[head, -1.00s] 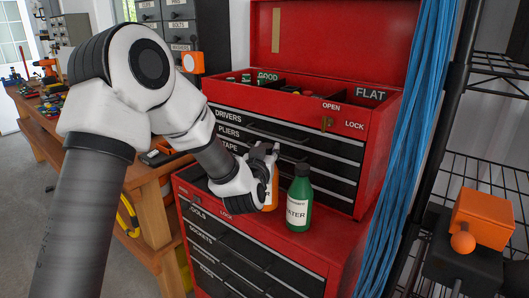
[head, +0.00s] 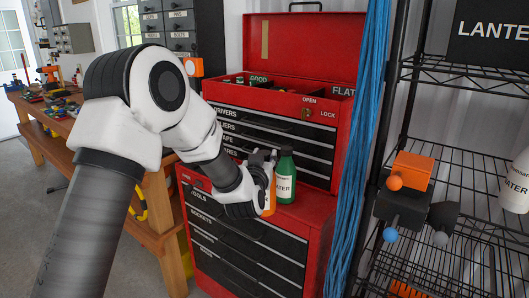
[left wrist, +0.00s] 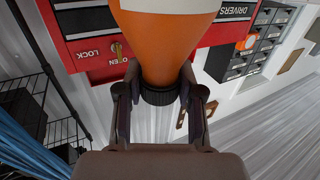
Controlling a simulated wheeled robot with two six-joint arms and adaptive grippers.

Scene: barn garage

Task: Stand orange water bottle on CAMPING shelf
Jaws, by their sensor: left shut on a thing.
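The orange water bottle (head: 270,200) is in my left gripper (head: 265,160), in front of the red tool chest. In the left wrist view the bottle (left wrist: 165,45) has an orange body, a pale label and a black cap, and the fingers (left wrist: 160,90) are shut on it near the cap end. In the head view the hand hides much of it, and I cannot tell whether its base touches the chest. A black wire shelf rack (head: 455,150) stands at the right. No CAMPING label is readable. My right gripper is out of view.
A green bottle (head: 285,177) stands close beside the orange one on the red chest (head: 312,212). Blue cables (head: 362,150) hang between chest and rack. The rack holds a dark block with an orange box (head: 412,170) and a white bottle (head: 517,185).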

